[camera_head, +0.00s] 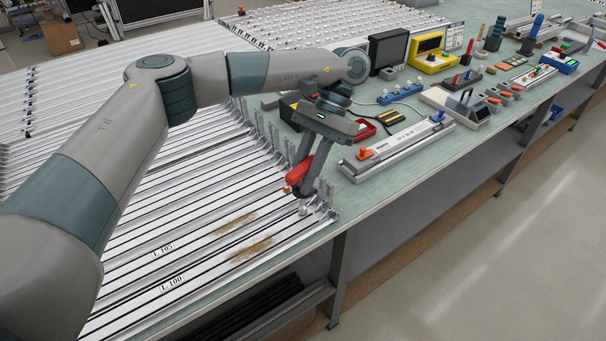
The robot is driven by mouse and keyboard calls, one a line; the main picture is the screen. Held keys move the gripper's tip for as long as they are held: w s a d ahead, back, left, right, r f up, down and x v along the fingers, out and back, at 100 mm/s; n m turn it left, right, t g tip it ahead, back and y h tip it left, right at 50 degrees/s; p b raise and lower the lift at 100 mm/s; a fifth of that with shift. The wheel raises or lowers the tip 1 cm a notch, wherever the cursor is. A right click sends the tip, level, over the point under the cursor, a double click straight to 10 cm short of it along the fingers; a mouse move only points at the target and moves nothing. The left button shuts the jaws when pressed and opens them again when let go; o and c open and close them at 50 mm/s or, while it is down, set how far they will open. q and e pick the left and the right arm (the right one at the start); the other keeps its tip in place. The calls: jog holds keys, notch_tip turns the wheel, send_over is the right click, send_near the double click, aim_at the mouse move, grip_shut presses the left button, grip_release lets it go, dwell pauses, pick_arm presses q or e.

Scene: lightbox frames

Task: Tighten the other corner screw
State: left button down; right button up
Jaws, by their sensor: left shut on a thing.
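My left gripper (309,184) points down over the near right end of the aluminium profiles. It is shut on a red and black tool (297,175), which looks like a screwdriver; its tip is hard to make out. The tool is close to a metal corner (322,210) of the profile frames (215,205) lying on the bench. I cannot tell whether the tip touches it. The corner screws are too small to make out. My right gripper is not in view.
Right of the gripper, a long pale fixture (398,147) with orange and blue knobs lies on the green bench (372,190). The bench front edge and open floor are at right.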

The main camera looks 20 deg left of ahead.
pick_arm(q)
jog(key=shift+r+m+t+y+p, duration=0.3)
jog(key=shift+r+m+y+p, duration=0.45)
jog(key=shift+m, duration=0.35)
jog(key=n+g+h+b, duration=0.1)
jog(key=n+h, duration=0.2)
jog(key=n, duration=0.2)
jog(key=shift+a+f+b, duration=0.1)
jog(key=shift+b, duration=0.25)
jog(key=n+h, duration=0.2)
jog(key=n, duration=0.1)
jog(key=shift+n+b, duration=0.3)
jog(key=shift+b, duration=0.1)
